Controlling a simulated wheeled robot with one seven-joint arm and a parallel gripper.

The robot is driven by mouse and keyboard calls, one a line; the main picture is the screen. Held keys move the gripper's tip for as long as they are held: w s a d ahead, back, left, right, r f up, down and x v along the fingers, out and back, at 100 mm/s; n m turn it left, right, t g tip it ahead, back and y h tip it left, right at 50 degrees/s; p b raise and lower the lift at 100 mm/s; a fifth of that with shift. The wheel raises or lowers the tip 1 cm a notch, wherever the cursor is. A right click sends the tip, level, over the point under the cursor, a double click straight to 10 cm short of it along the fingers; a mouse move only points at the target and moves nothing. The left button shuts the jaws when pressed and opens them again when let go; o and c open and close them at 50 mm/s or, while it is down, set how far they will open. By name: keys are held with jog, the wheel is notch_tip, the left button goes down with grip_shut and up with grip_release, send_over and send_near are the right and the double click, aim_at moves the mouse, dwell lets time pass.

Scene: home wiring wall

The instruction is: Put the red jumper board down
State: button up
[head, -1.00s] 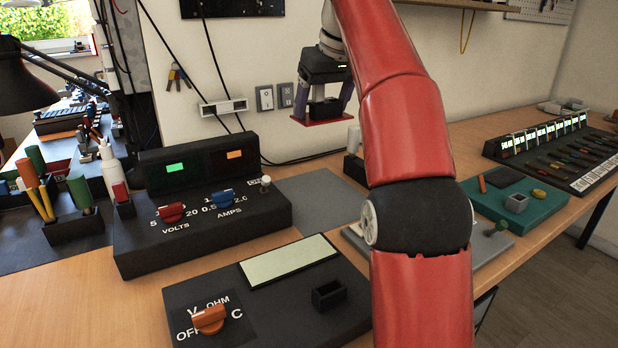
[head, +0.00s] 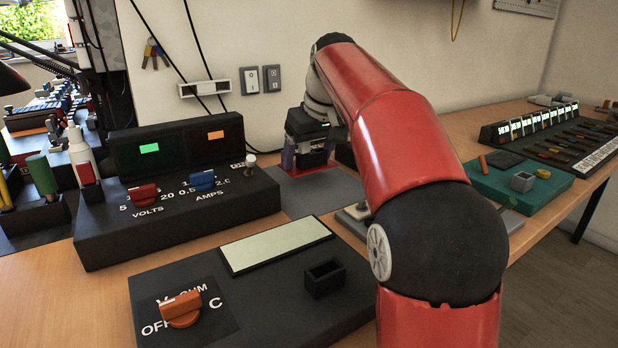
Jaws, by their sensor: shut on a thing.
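The board looks level and is very close to the mat. I cannot tell whether it touches the mat. My fingers and arm hide part of the board.
The power supply (head: 178,210) stands left of the mat. A black meter panel (head: 248,318) with an orange knob lies in front. A teal tray (head: 520,186) and a row of lit displays (head: 535,125) are to the right. Wall switches (head: 262,79) are behind.

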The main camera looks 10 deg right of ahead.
aim_at(311, 163)
jog(key=shift+f+b, duration=0.5)
jog(key=shift+f, duration=1.35)
jog(key=shift+f, duration=0.2)
jog(key=o, duration=1)
jog(key=shift+r, duration=0.1)
jog(key=p+v, duration=0.3)
jog(key=v, duration=0.9)
jog(key=shift+r, duration=0.1)
